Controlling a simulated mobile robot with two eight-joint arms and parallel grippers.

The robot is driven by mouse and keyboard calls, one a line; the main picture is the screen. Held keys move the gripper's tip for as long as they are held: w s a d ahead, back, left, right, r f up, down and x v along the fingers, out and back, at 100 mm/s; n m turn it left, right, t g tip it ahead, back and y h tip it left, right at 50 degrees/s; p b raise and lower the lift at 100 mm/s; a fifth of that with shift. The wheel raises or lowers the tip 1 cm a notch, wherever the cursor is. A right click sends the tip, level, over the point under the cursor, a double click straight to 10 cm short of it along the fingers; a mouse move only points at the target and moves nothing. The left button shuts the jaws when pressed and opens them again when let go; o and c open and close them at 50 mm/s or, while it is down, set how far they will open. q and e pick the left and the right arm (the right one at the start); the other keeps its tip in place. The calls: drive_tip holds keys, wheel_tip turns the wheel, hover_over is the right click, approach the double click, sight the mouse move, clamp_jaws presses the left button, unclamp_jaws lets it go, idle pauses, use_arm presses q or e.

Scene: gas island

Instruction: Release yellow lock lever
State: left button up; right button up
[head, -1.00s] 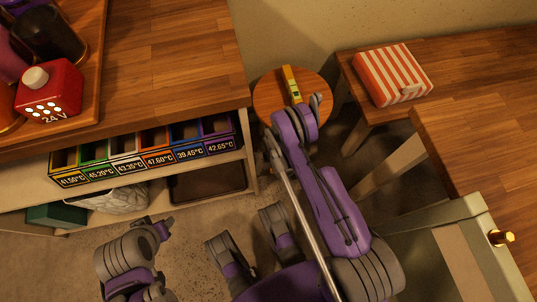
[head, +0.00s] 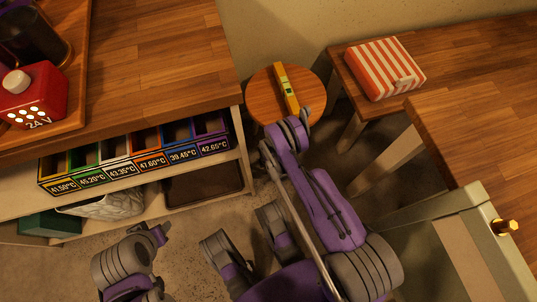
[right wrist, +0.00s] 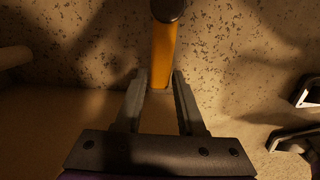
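The yellow lock lever (right wrist: 163,55) shows in the right wrist view as an orange-yellow bar with a dark rounded end at the top edge. My right gripper (right wrist: 159,80) has its two fingers spread, one on each side of the lever's near end. Small gaps appear between the fingers and the bar, though contact is hard to judge in the dim light. In the head view I cannot make out the lever or the right gripper. My left arm shows at the lower left there, but its fingers are not visible.
A round stool (head: 262,100) holds a yellow spirit level (head: 286,88). A striped box (head: 385,70) lies on a wooden bench. Labelled bins (head: 147,160) sit under the left counter (head: 170,50). A pale cabinet (head: 500,262) with a brass knob (head: 507,226) stands at right.

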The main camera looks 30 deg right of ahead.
clamp_jaws()
idle(1.1)
